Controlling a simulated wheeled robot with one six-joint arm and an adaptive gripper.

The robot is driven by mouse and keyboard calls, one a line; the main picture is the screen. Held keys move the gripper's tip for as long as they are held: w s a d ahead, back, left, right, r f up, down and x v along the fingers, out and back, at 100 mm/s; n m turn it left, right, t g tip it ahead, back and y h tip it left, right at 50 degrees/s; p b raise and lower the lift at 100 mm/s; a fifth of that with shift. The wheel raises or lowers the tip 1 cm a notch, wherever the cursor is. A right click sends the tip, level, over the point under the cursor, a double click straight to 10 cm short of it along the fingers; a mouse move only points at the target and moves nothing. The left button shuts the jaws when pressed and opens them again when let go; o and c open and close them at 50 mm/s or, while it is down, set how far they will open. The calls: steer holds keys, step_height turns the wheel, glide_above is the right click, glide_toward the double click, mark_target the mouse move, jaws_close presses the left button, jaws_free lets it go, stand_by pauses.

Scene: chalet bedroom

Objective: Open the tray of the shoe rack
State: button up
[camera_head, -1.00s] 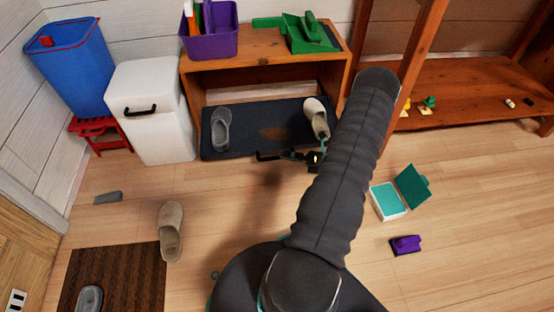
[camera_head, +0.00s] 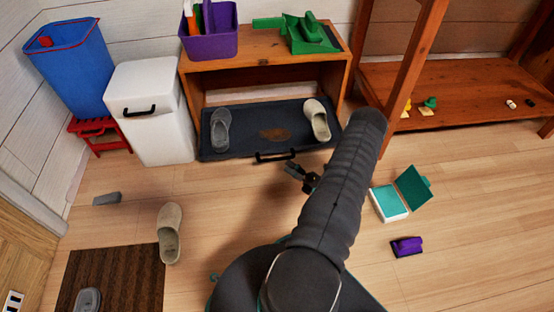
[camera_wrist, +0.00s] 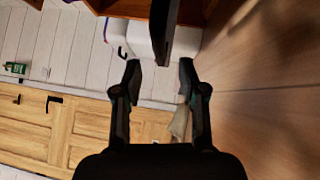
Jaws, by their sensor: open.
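The shoe rack (camera_head: 265,52) is a low wooden unit against the wall. Its dark tray (camera_head: 245,140) is pulled out at the bottom, reaching forward past the rack's front. A black handle (camera_head: 275,156) sits on the tray's front edge. My gripper (camera_head: 297,172) is open and empty, just in front of the tray and a little right of the handle, apart from it. In the wrist view my open fingers (camera_wrist: 160,72) show spread, with a dark panel, seemingly the tray (camera_wrist: 163,32), beyond them. My arm hides part of the floor right of the tray.
A grey slipper (camera_head: 221,128) and a beige slipper (camera_head: 317,120) lie on the tray. A white bin (camera_head: 150,115) stands left of the rack. Floor in front is otherwise mostly clear.

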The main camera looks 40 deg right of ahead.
mark_target(277, 158)
steer(key=x, duration=0.6)
steer(key=shift+w, duration=0.3)
jaws_close()
steer(key=shift+s+a, duration=0.1)
